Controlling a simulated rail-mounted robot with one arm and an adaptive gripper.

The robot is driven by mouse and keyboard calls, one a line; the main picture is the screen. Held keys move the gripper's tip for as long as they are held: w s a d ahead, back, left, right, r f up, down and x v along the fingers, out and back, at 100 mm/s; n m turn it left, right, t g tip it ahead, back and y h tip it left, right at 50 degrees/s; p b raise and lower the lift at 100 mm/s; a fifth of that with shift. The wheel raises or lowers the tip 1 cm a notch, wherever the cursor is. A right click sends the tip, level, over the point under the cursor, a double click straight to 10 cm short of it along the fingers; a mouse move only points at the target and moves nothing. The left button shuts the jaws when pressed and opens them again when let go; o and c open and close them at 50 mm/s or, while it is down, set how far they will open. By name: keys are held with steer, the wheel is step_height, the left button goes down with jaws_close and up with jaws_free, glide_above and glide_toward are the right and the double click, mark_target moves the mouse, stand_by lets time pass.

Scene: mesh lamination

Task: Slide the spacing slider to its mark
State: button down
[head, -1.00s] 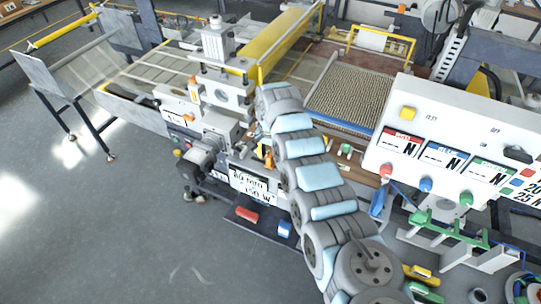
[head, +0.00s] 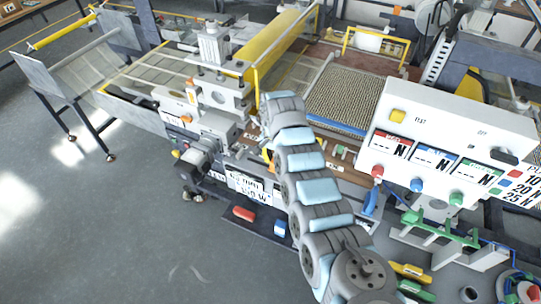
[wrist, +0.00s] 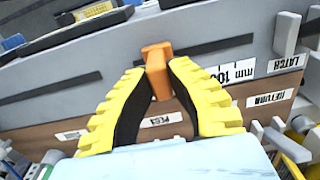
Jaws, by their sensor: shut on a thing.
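The spacing slider shows in the wrist view as an orange upright tab (wrist: 157,70) in front of a grey panel with a dark slot. A label reading "mm 100" (wrist: 237,73) sits just right of it. My gripper (wrist: 160,84) has its yellow-and-black fingers closed on both sides of the orange tab, the tab's top showing above the fingertips. In the head view my arm hides most of the gripper and the slider; only a bit of yellow shows beside the machine. I cannot make out the slider's mark.
Labels reading "LATCH" (wrist: 285,62), "RETURN" (wrist: 270,98) and "PEGS" (wrist: 161,119) lie around the gripper. A grey upright lever (wrist: 288,32) stands to its right. In the head view, a white control panel (head: 440,125) stands right of my arm.

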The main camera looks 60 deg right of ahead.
steer(key=shift+s, duration=0.85)
steer(key=c, duration=1)
jaws_free()
steer(key=shift+s+f, duration=0.1)
steer(key=shift+s, duration=0.05)
steer(key=shift+r, duration=0.2)
steer(key=shift+w+r, duration=0.2)
steer(key=shift+r, duration=0.25)
step_height(320, 180, up, 11)
steer(key=shift+s, duration=0.1)
